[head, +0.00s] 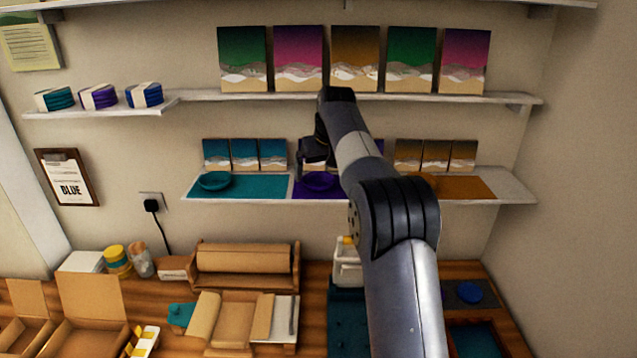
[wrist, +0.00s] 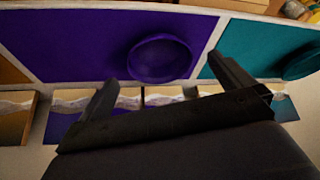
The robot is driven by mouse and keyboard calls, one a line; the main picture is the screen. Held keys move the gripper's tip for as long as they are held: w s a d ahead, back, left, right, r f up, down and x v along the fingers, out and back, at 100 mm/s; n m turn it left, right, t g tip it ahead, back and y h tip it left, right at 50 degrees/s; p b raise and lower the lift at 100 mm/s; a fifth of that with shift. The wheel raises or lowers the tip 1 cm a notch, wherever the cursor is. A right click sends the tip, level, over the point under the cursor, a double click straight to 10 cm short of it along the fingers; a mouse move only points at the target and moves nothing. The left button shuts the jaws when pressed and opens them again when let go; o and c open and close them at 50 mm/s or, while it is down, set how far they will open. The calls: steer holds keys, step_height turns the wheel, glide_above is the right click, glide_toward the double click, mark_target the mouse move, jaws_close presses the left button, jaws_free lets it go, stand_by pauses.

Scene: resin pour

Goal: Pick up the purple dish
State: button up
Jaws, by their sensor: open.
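The purple dish (head: 319,184) is a shallow round bowl on the purple mat (head: 303,193) in the middle of the lower wall shelf. In the wrist view the dish (wrist: 160,58) lies on the purple mat (wrist: 60,45), beyond my open, empty fingers and apart from them. My gripper (head: 316,160) is just above and behind the dish in the head view. In the wrist view my gripper (wrist: 170,80) shows two spread fingers, with the dish roughly between their lines. My arm hides the right part of the purple section in the head view.
A teal dish (head: 215,181) sits on a teal mat (head: 260,187) to the left, and an orange mat (head: 465,187) lies to the right. Small cards (head: 244,154) stand behind along the wall. An upper shelf (head: 400,97) holding several panels overhangs above.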

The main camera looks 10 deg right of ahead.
mark_target(318, 179)
steer(key=shift+x, duration=1.75)
steer(key=shift+w, duration=0.1)
steer(key=shift+r, duration=0.1)
steer(key=c, duration=1)
steer(key=shift+r, duration=0.15)
